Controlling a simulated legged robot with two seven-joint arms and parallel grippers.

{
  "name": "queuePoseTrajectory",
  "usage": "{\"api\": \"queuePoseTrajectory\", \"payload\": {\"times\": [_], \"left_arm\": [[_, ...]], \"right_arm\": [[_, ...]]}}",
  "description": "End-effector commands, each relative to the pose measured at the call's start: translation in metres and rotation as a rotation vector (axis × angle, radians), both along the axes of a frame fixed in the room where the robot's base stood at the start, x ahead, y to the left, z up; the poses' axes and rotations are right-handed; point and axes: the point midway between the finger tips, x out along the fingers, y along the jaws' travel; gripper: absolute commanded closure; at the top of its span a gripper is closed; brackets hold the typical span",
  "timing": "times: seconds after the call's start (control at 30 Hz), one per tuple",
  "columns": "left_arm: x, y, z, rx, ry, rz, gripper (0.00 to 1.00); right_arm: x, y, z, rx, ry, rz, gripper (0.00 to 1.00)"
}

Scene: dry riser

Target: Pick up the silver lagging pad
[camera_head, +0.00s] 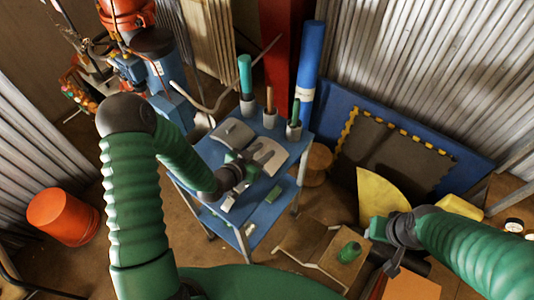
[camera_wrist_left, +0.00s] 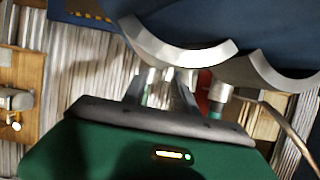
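Two silver-grey curved pads lie side by side on the blue cart (camera_head: 203,152) in the head view: a left one (camera_head: 233,132) and a right one (camera_head: 268,152). I cannot tell from their looks which is the lagging pad. My left gripper (camera_head: 247,160) is over the cart at the near edge of the pads and partly covers them. In the left wrist view, its dark fingers (camera_wrist_left: 163,82) reach up to the rim of one curved pad (camera_wrist_left: 182,52); whether they touch or grip it is unclear. The other pad (camera_wrist_left: 278,75) is to the right. My right gripper (camera_head: 378,229) is away from the cart.
Grey holders with a teal tube (camera_head: 245,75), a brown-handled thing (camera_head: 270,102) and a green-handled thing (camera_head: 295,112) stand at the cart's back edge. A red column (camera_head: 283,50) and blue roll (camera_head: 309,70) stand behind. An orange bucket (camera_head: 62,216) is at left.

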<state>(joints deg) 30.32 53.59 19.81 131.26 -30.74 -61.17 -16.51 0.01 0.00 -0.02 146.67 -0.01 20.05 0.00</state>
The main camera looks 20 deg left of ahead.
Motion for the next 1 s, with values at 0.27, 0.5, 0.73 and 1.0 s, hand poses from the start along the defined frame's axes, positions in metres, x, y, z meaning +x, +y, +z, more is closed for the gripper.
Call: {"api": "queuePoseTrajectory", "payload": {"times": [0.27,0.5,0.73,1.0], "left_arm": [[0.0046,0.0024,-0.0036,-0.003,0.001,0.003,0.67],[0.0047,-0.0001,-0.0033,0.000,0.001,0.002,0.98],[0.0046,-0.0003,-0.0028,0.000,0.000,0.002,1.00],[0.0048,0.0010,0.0009,0.000,-0.001,0.003,1.00]], "right_arm": [[-0.0001,0.0002,-0.0001,0.000,0.000,0.001,0.64],[-0.0001,0.0003,-0.0001,0.000,0.000,0.001,0.64],[-0.0001,0.0001,-0.0001,0.000,0.000,0.000,0.64],[-0.0001,0.0002,0.0005,0.000,0.000,0.001,0.64]]}}
